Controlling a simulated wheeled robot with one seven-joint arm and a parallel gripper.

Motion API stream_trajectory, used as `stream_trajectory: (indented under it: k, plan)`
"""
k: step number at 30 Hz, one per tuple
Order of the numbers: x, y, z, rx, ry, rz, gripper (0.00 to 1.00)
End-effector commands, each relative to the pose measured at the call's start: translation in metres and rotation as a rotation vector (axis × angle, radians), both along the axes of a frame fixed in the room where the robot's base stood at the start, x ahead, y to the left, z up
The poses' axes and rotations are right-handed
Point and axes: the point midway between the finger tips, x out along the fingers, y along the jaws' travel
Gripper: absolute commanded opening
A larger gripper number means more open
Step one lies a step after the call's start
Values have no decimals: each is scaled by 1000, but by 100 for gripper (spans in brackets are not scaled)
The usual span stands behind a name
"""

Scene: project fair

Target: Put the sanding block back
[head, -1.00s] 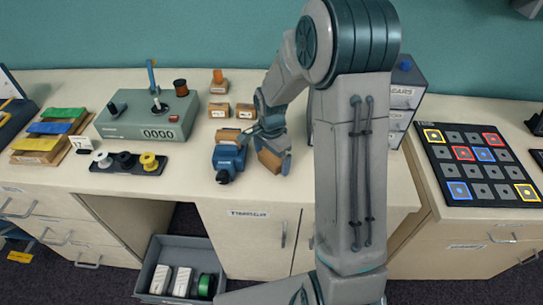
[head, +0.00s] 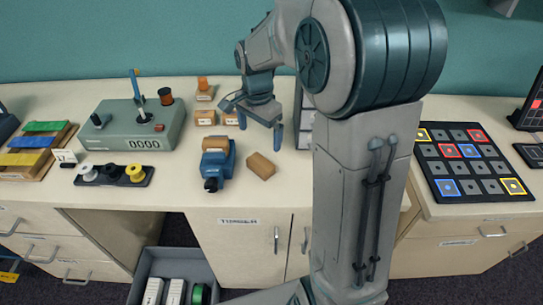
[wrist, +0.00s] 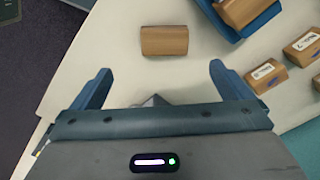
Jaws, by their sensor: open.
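A plain brown block (head: 261,166), which looks like the sanding block, lies alone and slightly turned on the bench, right of a blue vise-like tool (head: 213,172). In the wrist view the block (wrist: 164,41) lies beyond my fingertips, between their lines, touching neither. My gripper (head: 259,126) is open and empty, raised above and behind the block; its spread fingers also show in the wrist view (wrist: 160,82). Another brown piece (head: 215,146) sits in the blue tool. Labelled brown blocks (head: 205,117) stand behind it. No empty place for the block can be made out.
A grey-green counter box (head: 130,125) with a joystick and a spool tray (head: 113,177) stand left. A grey drawer unit (head: 305,125) is partly hidden by my arm. A dark tile board (head: 472,160) lies right. The bench front around the block is clear.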

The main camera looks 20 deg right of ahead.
Motion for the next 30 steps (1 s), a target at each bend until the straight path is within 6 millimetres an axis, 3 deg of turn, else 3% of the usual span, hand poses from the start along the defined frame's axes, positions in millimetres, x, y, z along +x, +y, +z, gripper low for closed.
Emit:
stream_trajectory:
  k: [9,18,24,30]
  plan:
    - [-92,0,44,-52,-108,457,99]
    - [-176,-1,48,-113,-200,887,99]
    - [-199,-1,43,-134,-226,1020,99]
    - [-201,-1,42,-138,-229,1038,99]
